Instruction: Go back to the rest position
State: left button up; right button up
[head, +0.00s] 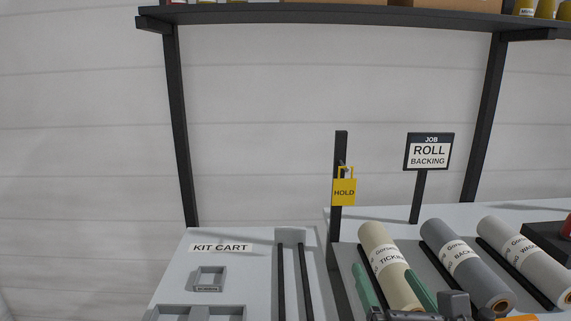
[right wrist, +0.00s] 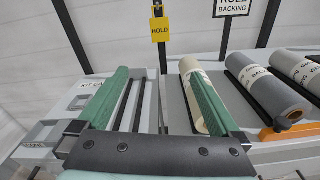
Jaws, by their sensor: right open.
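My right gripper (head: 383,270) has green fingers and shows at the bottom of the head view, in front of the cream roll marked TICKING (head: 382,247). In the right wrist view the gripper (right wrist: 155,72) is open with nothing between its fingers. Past the fingers lie the dark rails of the kit cart and the cream roll (right wrist: 187,70), which its right finger partly covers. A yellow HOLD tag (head: 344,192) hangs on a dark upright post (head: 341,145), apart from the gripper. My left gripper is not in view.
The grey BACKING roll (head: 462,258) and a paler roll (head: 520,255) lie to the right. The kit cart (head: 180,275) stands at left with small trays. A JOB ROLL BACKING sign (head: 429,151) stands behind. A dark shelf (head: 330,16) spans the top.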

jog(key=s+d+f+m+g, duration=0.1)
jog(key=s+f+m+g, duration=0.25)
jog(key=f+m, duration=0.55)
jog(key=s+d+f+m+g, duration=0.15)
jog(key=f+m+g, duration=0.25)
jog(key=f+m, duration=0.45)
jog(key=s+d+f+m+g, duration=0.3)
jog(key=s+f+m+g, duration=0.4)
jog(key=s+f+m, duration=0.8)
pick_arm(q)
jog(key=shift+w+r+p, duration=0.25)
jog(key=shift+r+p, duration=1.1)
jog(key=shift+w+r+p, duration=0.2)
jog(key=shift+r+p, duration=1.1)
pick_arm(e)
jog(key=w+a+f+t+y, duration=0.1)
jog(key=w+a+f+t, duration=0.2)
jog(key=t, duration=0.3)
jog(key=shift+w+a+f+y, duration=0.4)
jog(key=shift+a+f, duration=0.3)
